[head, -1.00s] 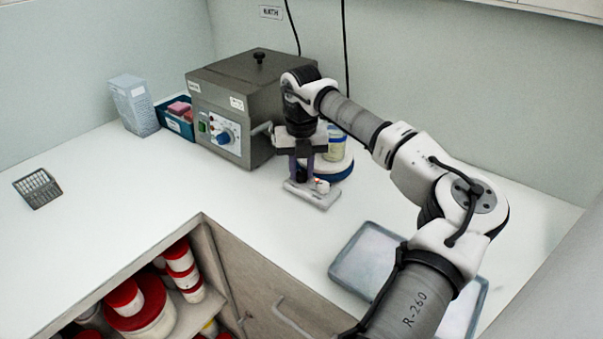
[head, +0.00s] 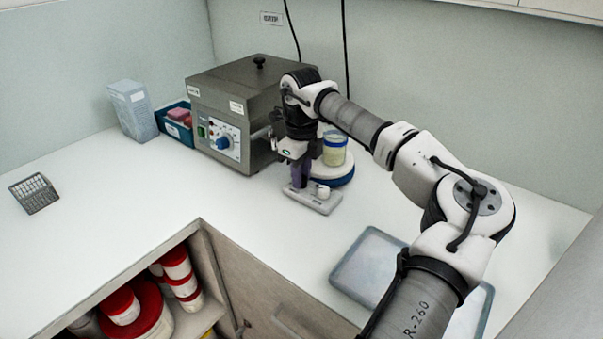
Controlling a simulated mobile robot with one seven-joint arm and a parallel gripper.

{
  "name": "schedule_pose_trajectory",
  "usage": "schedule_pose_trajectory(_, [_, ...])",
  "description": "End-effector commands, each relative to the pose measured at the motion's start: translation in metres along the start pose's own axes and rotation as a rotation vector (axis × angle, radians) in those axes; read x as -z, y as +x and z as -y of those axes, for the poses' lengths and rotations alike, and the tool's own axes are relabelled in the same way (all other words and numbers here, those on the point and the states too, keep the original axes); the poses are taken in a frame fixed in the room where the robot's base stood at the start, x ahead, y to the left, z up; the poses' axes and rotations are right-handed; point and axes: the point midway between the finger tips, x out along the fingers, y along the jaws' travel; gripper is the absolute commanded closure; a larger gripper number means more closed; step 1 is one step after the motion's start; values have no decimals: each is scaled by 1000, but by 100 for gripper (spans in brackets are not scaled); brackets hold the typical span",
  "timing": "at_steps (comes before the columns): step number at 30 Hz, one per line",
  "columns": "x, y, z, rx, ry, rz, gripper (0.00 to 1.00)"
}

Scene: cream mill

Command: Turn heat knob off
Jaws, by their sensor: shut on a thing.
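The hot plate has a round top with a blue rim (head: 345,180) and a low grey control panel (head: 318,205) in front. A white knob (head: 322,191) stands on the right part of this panel, uncovered. My gripper (head: 299,183) points down at the left part of the panel and is shut. What it grips is hidden behind its fingers; from its place it appears to be the heat knob. A jar of pale yellow liquid (head: 335,152) with a blue rim stands on the round top, just right of my gripper.
A grey box-shaped bath (head: 245,100) with a blue dial (head: 223,142) stands close left of my wrist. A shallow grey tray (head: 352,262) lies at the front right. The counter to the left is mostly clear, with a wire rack (head: 35,192).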

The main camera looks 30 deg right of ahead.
Motion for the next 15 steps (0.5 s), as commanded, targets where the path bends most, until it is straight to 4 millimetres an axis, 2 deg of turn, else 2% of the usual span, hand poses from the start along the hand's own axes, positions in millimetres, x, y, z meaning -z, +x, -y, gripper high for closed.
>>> schedule_pose_trajectory(6, [0, 0, 0, 0, -113, 1, 98])
schedule_pose_trajectory(15, [0, -1, 0, 0, -179, 2, 98])
